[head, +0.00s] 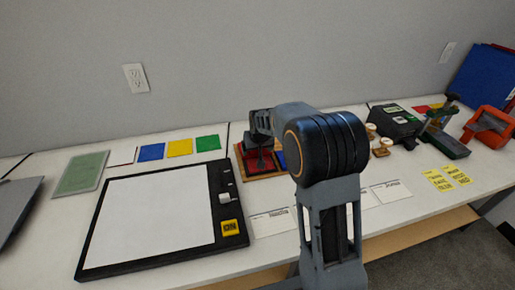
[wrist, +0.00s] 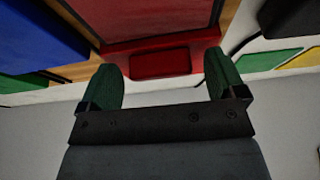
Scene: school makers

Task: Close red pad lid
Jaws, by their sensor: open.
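The red pad (wrist: 160,20) fills the top middle of the wrist view, with a dark red face inside a brighter red rim. A red tab (wrist: 160,62) with a recessed rectangle juts from its near edge. My gripper (wrist: 164,80) is open, its two green fingers apart on either side of the tab, with nothing held. In the head view the red pad (head: 250,162) sits in a wooden tray (head: 263,178), partly hidden by my arm and gripper. I cannot clearly tell the lid's angle.
A blue pad (wrist: 40,35) lies left of the red pad in the wrist view. A large white board with a black frame (head: 150,215) lies left of the tray on the white table. Coloured cards (head: 180,147) lie behind it; tools (head: 445,135) stand at right.

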